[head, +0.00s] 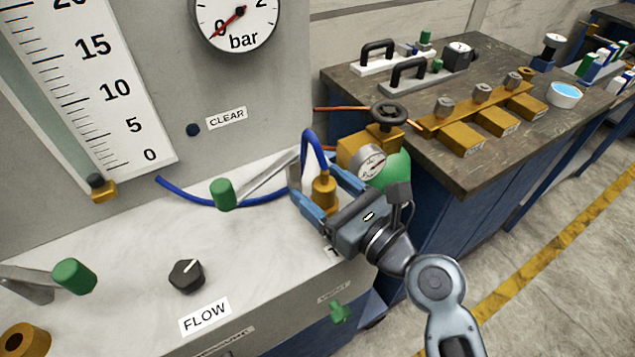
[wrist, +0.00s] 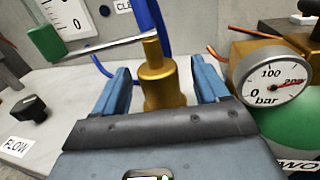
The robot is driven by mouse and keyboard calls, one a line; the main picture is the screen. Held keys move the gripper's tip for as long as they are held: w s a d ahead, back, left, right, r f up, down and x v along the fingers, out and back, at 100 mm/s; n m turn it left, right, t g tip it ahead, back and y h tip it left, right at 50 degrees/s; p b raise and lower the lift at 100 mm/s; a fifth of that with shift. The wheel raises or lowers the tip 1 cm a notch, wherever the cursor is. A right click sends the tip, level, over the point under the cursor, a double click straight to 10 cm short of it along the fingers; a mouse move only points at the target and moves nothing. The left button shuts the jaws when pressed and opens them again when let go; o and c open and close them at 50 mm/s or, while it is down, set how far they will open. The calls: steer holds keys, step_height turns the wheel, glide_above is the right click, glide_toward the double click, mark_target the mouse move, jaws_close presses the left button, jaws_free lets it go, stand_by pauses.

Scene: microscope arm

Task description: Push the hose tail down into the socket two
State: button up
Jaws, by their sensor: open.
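A brass fitting (head: 324,192) stands upright at the right end of the white bench top, with the blue hose (head: 313,146) looping down into its top. The wrist view shows it as a wide brass body (wrist: 164,90) with a narrower brass neck (wrist: 152,52). I cannot tell where hose tail and socket two meet, or how deep the tail sits. My gripper (head: 314,183) is open, with one blue finger on each side of the fitting. The wrist view shows gaps between the fitting and both fingers (wrist: 160,68). The fitting's foot is hidden behind my gripper.
A green cylinder with a gauge (head: 371,162) and a black handwheel (head: 389,115) stands close right of my gripper. A green-ended lever (head: 223,193) is to the left, near the FLOW knob (head: 187,276). A dark workbench (head: 350,88) with brass blocks lies beyond.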

mark_target(332, 198)
steer(key=v, duration=0.6)
steer(key=shift+d, duration=0.1)
steer(key=shift+s, duration=0.1)
